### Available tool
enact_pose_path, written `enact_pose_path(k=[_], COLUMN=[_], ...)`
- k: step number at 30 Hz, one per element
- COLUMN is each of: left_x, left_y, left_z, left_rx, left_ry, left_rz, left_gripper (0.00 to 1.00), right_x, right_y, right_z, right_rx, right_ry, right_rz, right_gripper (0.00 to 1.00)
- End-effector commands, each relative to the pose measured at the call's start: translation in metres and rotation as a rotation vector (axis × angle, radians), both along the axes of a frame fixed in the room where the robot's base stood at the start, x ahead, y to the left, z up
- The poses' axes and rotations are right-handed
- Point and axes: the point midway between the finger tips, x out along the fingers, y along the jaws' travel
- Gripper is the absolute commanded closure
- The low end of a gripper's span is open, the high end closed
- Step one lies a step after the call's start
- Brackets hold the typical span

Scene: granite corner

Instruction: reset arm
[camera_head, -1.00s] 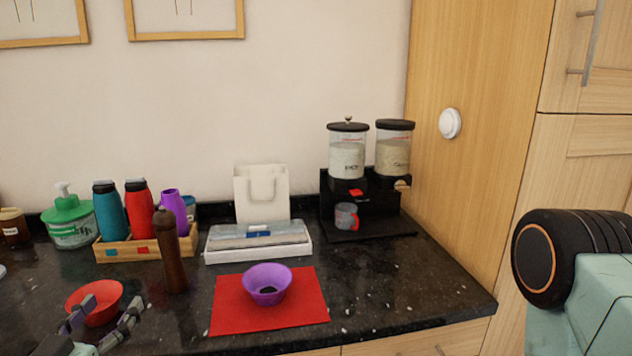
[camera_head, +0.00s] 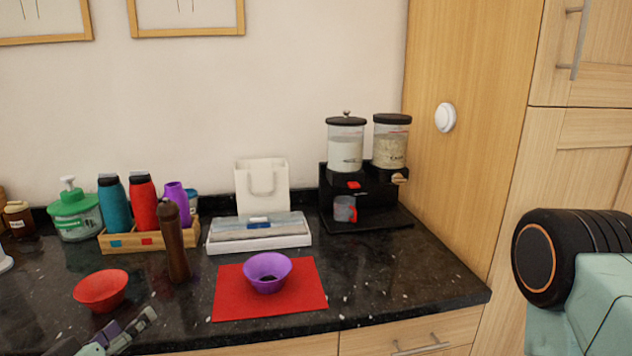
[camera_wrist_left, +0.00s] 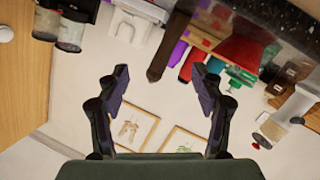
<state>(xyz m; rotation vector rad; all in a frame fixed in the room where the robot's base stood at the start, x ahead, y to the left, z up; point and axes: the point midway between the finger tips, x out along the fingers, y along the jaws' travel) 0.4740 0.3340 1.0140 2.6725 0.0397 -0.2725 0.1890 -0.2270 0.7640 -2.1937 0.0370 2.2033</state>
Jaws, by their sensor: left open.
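My left gripper (camera_head: 128,334) is at the bottom edge of the head view, in front of the counter and just below and right of the red bowl (camera_head: 102,291). It is clear of the bowl. In the left wrist view my left gripper (camera_wrist_left: 160,76) has its two fingers spread apart with nothing between them. That view is tilted upside down, with the pepper mill and bottles beyond the fingers. My right gripper is out of view; only part of my right arm (camera_head: 590,290) shows at the right edge.
A brown pepper mill (camera_head: 175,245), a wooden bottle tray (camera_head: 150,241), a white tray (camera_head: 230,246) and a dispenser (camera_head: 362,190) stand behind. The counter's front right (camera_head: 410,280) is clear.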

Motion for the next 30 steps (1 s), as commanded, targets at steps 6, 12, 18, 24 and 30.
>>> enact_pose_path(k=[6,12,18,24,30], left_x=[-0.013,-0.043,-0.089,-0.143,-0.203], left_y=[-0.023,-0.047,-0.067,-0.081,-0.091], left_z=[-0.044,-0.103,-0.167,-0.224,-0.272], left_rx=[-0.121,-0.179,-0.167,-0.083,0.072], left_ry=[0.189,0.442,0.713,0.956,1.156], left_rz=[-0.05,-0.079,-0.086,-0.094,-0.152], left_gripper=[0.33,0.33,0.33,0.33,0.33], right_x=[0.0,0.0,0.0,-0.001,-0.001], right_y=[0.0,0.0,0.0,0.0,0.0], right_z=[-0.008,-0.018,-0.031,-0.043,-0.056], right_rx=[0.0,0.0,0.0,0.0,0.0], right_ry=[0.001,0.001,0.001,0.001,0.001], right_rz=[0.0,0.0,0.0,0.0,0.0], right_gripper=[0.3,0.3,0.3,0.3,0.3])
